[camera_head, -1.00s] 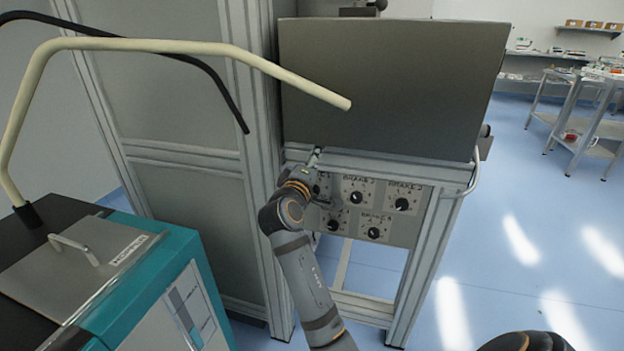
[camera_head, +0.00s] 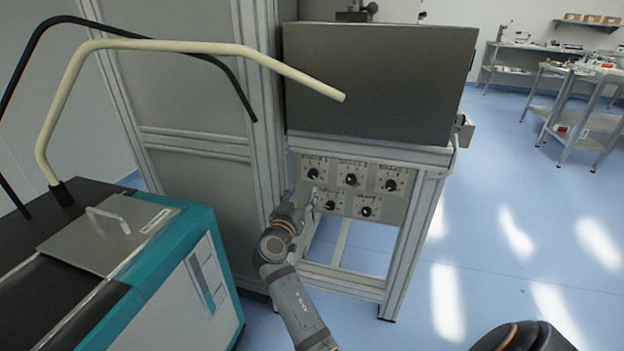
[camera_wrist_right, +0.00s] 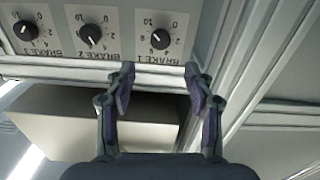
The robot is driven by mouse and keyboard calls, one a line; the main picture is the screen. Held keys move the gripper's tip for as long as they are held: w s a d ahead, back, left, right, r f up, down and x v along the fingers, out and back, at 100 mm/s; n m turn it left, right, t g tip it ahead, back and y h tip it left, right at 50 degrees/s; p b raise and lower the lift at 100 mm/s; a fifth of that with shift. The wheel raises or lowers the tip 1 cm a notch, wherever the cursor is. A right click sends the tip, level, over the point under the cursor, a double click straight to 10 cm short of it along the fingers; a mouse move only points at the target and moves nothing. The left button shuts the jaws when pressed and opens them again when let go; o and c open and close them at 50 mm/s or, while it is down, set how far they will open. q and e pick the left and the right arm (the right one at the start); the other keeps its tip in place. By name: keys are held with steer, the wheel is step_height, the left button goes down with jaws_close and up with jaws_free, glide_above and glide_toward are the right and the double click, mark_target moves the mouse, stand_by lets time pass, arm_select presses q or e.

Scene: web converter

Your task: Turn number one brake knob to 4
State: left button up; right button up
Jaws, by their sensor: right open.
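The grey control panel (camera_head: 337,205) under the machine's dark box carries several black knobs on white dial plates. The number one brake knob (camera_head: 313,174) is at its upper left; it also shows upside down in the right wrist view (camera_wrist_right: 160,39), above the label "BRAKE 1". I cannot tell its exact setting. My right gripper (camera_head: 312,199) is just below this knob in the head view. In the right wrist view its two fingers (camera_wrist_right: 160,74) are apart, with nothing between them, and the knob lies beyond the fingertips. My left gripper is not in view.
The brake 2 knob (camera_wrist_right: 91,33) and brake 3 knob (camera_wrist_right: 24,30) are in the same row. A metal frame post (camera_head: 408,246) stands right of the panel, a tall cabinet (camera_head: 195,165) left. A teal machine (camera_head: 190,260) fills the lower left.

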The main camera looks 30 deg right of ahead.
mark_target(312, 175)
steer(key=x, duration=1)
steer(key=shift+w+d+f, duration=0.1)
steer(key=shift+w+d, duration=0.1)
steer(key=shift+d, duration=0.05)
steer(key=shift+c, duration=0.4)
jaws_close()
